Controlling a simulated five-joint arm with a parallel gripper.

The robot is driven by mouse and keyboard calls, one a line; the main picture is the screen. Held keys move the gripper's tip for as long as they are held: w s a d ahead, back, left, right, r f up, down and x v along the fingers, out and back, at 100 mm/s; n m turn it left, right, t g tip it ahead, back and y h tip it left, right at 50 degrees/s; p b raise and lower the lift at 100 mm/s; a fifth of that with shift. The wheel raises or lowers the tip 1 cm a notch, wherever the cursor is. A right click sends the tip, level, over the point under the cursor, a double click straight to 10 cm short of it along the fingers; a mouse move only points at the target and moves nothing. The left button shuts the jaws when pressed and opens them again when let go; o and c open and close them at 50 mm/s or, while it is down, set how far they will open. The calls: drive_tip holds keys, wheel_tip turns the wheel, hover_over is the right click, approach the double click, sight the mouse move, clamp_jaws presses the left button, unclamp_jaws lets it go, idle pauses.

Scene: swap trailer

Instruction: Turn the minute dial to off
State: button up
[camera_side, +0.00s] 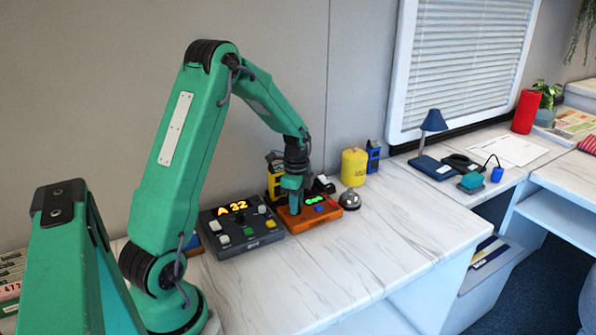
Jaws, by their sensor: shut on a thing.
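An orange-brown box (320,219) with a small green display (314,199) and a blue button (319,209) lies on the white marble-look counter. My gripper (294,209) points straight down over the left part of this box. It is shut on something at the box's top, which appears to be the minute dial. The dial itself is hidden by the gripper, so its setting cannot be read. The green display is lit, but its characters are too small to read.
A silver bell (350,200) is close on the right. A yellow canister (354,166) and yellow and blue devices stand behind. The counter (375,250) in front is clear.

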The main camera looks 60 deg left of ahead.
drive_tip(key=shift+n, duration=0.5)
drive_tip(key=o, duration=1)
drive_tip(key=shift+r, duration=0.1)
drive_tip(key=shift+r, duration=3.85)
